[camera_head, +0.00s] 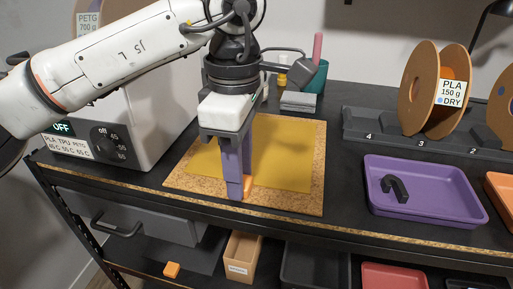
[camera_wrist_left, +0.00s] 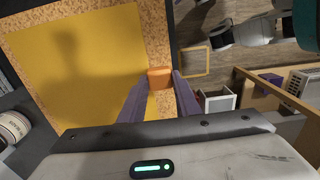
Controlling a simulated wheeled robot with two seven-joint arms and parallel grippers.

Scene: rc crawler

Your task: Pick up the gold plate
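The gold plate (camera_head: 282,150) is a flat yellow sheet lying on a speckled cork mat (camera_head: 307,192) on the bench. It fills much of the left wrist view (camera_wrist_left: 75,75). An orange tab (camera_head: 249,184) sits at the plate's front edge; it also shows in the left wrist view (camera_wrist_left: 160,78). My left gripper (camera_head: 241,188) points down at this edge, its purple fingers apart with the tab between their tips. The tab nearly fills the gap, and I cannot tell whether the fingers press on it.
A white dryer box (camera_head: 130,120) stands left of the mat. A purple tray (camera_head: 425,200) with a dark hook (camera_head: 395,187) lies to the right. Behind it are a grey rack (camera_head: 375,128) and a filament spool (camera_head: 420,90). Open bins line the shelf below.

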